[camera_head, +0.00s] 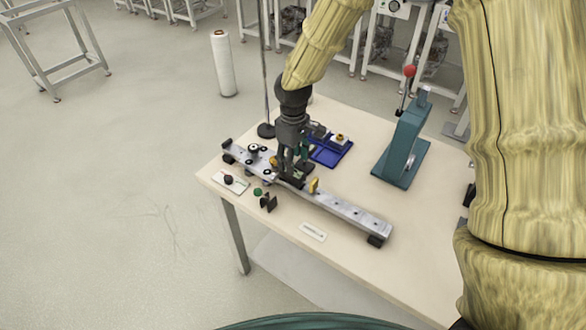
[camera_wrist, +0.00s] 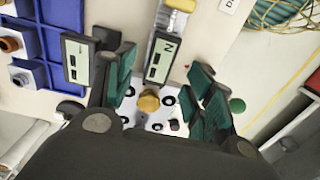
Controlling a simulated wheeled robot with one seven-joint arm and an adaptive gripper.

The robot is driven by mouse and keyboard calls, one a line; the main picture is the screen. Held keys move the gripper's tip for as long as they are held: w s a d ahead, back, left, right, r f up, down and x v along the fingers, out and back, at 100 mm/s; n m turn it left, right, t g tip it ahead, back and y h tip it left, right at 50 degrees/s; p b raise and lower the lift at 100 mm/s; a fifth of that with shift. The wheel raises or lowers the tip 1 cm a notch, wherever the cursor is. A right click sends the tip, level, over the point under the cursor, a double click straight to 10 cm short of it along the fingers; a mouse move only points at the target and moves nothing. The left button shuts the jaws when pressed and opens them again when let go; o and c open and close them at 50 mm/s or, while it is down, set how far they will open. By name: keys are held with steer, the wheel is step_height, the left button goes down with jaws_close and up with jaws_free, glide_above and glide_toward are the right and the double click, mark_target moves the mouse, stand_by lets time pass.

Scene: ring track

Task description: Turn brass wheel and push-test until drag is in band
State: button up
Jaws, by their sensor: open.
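The brass wheel (camera_wrist: 148,101) sits on the white carriage plate (camera_wrist: 150,118) with black rollers, seen from above in the wrist view. In the head view, a small brass spot (camera_head: 274,161) shows just left of my gripper. My gripper (camera_wrist: 163,80) is open, its green-padded fingers apart on either side of the rail, with nothing between the pads that I can see gripped. In the head view my gripper (camera_head: 291,176) is low over the metal rail (camera_head: 345,208). A display marked N (camera_wrist: 161,60) lies between the fingers; its reading is unreadable.
Another display (camera_wrist: 76,58) stands beside the left finger. A blue tray (camera_head: 328,153) lies behind the rail. A teal press (camera_head: 401,145) with a red-knobbed lever stands at right. A green button (camera_head: 257,192) and a black bracket (camera_head: 269,202) are in front. The table's front right is clear.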

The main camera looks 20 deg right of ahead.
mark_target(275, 166)
steer(key=shift+f+p, duration=0.45)
steer(key=shift+f, duration=2.15)
jaws_close()
